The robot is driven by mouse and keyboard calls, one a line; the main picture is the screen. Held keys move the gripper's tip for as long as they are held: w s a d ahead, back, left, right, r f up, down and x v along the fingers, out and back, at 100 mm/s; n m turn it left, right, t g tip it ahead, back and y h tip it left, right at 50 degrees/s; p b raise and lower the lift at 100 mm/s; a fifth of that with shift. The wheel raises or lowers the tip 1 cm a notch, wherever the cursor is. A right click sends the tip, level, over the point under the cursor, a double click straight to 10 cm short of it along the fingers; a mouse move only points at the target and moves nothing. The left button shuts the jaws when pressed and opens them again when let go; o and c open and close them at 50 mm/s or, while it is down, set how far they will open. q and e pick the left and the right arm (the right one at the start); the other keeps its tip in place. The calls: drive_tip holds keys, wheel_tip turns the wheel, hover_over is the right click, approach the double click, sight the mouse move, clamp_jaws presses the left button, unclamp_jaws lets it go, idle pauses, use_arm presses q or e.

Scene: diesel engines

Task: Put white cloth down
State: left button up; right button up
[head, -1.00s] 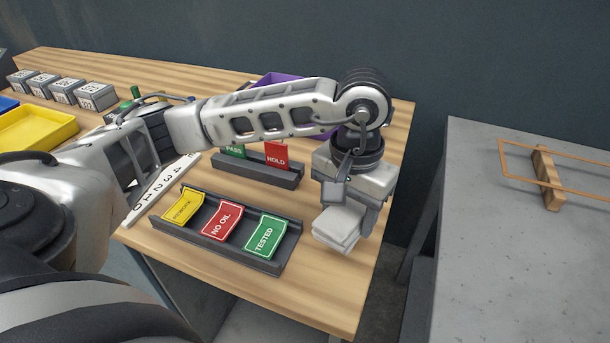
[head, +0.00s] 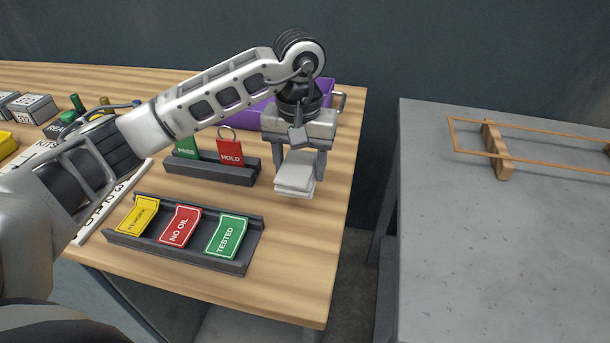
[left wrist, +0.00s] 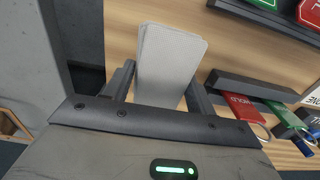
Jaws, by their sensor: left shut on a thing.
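The white cloth (head: 296,173) is a folded, flat stack at the right end of the wooden bench in the head view. My left gripper (head: 298,168) is shut on the cloth, with a finger on each side of it. In the left wrist view the cloth (left wrist: 168,62) sticks out from between the fingers of my left gripper (left wrist: 160,85), over the wood. I cannot tell whether the cloth touches the bench top. My right gripper is not in view.
The wooden bench (head: 300,270) has free room in front of the cloth. A tag tray (head: 190,252) and a rack with PASS and HOLD tags (head: 215,172) stand left of it. A purple bin (head: 240,112) is behind. A grey table (head: 490,250) stands right, across a gap.

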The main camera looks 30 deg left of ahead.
sight(305, 177)
use_arm(q)
drive_tip(key=shift+w+d+f, duration=0.1)
drive_tip(key=shift+w+f, duration=0.45)
drive_tip(key=shift+f, duration=0.1)
drive_tip(key=f+p, duration=0.1)
drive_tip(key=f, duration=0.2)
drive_tip(key=shift+w, duration=0.2)
drive_tip(key=shift+f, duration=0.35)
drive_tip(key=shift+f, duration=0.2)
drive_tip(key=o, duration=0.9)
drive_tip(key=shift+r, duration=0.1)
